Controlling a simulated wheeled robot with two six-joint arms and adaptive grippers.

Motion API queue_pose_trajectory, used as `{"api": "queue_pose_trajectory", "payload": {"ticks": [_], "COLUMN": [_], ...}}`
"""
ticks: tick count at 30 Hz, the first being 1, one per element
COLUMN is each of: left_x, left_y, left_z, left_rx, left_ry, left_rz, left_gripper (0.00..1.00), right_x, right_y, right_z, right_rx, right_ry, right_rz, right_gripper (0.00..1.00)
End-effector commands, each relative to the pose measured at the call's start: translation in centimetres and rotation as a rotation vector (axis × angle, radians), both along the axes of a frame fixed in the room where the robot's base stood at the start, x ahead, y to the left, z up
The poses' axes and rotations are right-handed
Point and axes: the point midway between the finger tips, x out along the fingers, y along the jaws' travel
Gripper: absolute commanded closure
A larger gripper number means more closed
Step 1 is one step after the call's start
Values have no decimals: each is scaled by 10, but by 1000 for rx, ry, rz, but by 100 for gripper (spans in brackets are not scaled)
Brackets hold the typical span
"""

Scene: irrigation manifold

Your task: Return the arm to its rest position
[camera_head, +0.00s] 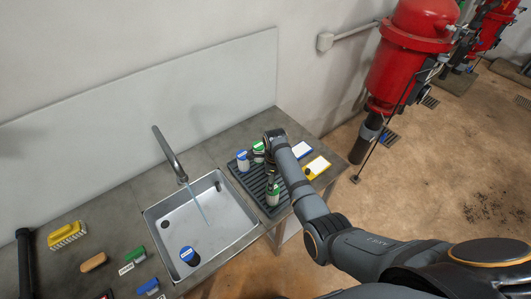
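My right arm reaches in from the lower right over the counter. Its gripper (270,183) points down at the dark ribbed rack (248,183), right beside or over a green-and-white container (273,195). The fingers are small and dark, so I cannot tell whether they are open, shut or touching it. A blue-and-white container (243,161) and another green-and-white one (258,151) stand on the rack's far part, left of my wrist. My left gripper is not in view.
Water runs from the tap (168,152) into the steel sink (158,216), where a blue-topped container (189,256) stands. A yellow brush (67,234), a tan block (93,262) and labelled blocks lie left. Red tanks (411,55) stand beyond.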

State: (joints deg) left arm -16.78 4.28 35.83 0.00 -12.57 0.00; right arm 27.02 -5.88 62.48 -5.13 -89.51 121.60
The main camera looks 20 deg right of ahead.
Motion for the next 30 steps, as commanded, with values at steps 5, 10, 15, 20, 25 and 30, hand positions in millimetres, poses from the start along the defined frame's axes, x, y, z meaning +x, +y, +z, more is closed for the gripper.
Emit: {"api": "queue_pose_trajectory", "payload": {"ticks": [5, 10, 15, 20, 25, 30], "left_x": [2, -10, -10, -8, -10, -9], "left_y": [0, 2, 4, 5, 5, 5], "left_z": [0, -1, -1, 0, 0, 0], "left_rx": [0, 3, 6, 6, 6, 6], "left_ry": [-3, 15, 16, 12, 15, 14], "left_rz": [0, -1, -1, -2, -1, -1], "left_gripper": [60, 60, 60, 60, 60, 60], "right_x": [-1, -27, -95, -145, -182, -210], "right_y": [0, -19, -56, -71, -76, -76], "right_z": [-1, -9, -2, 23, 49, 75], "right_rx": [0, -13, -93, -180, -253, -315], "right_ry": [0, -32, -100, -124, -127, -121], "right_rz": [3, 220, 798, 1250, 1582, 1848], "right_gripper": [23, 23, 23, 23, 23, 23]}}
